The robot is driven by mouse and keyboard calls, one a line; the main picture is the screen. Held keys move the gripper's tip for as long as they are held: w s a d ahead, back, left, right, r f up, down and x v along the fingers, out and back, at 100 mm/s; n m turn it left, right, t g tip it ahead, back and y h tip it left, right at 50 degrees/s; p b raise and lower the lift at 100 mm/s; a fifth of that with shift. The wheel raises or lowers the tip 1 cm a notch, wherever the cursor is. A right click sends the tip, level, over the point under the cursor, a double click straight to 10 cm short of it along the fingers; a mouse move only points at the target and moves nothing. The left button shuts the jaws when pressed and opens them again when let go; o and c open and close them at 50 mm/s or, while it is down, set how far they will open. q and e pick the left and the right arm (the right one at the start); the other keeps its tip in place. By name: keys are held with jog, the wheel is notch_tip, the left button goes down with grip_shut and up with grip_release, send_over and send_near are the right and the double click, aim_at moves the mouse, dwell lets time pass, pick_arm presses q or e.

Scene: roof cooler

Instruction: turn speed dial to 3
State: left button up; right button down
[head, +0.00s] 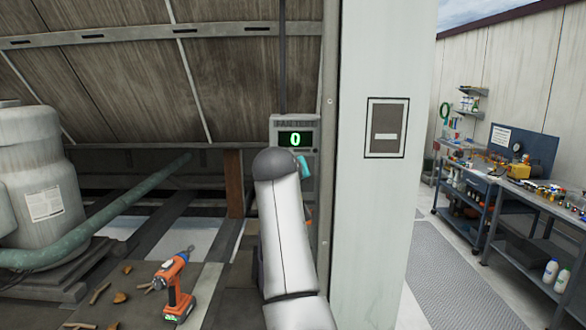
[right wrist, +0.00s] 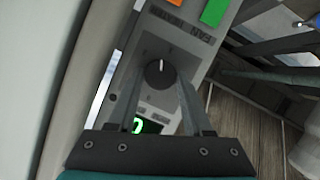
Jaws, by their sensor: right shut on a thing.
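The speed dial (right wrist: 158,75) is a round dark knob on a grey panel, with a white pointer line toward the top of the right wrist view. My right gripper (right wrist: 160,70) has a finger on each side of it and is shut on it. The panel (head: 308,121) is labelled FAN TEST in the head view, and its display (head: 296,139) shows a green 0. The display also shows partly in the right wrist view (right wrist: 137,125). In the head view my right arm hides the dial. My left gripper is out of view.
A green button (right wrist: 214,12) and an orange one (right wrist: 175,2) sit on the panel. A pale post (head: 375,230) stands right beside the panel. A drill (head: 175,288) stands on the floor at lower left, near a green pipe (head: 100,215). Loaded carts (head: 500,190) stand at right.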

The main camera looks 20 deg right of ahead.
jog(key=shift+d+m+y+p, duration=0.2)
jog(key=shift+m+y+p, duration=0.45)
jog(key=shift+m+y, duration=0.5)
jog(key=shift+m, duration=0.35)
jog(key=shift+c, duration=1.6)
grip_release()
jog(key=shift+h, duration=0.25)
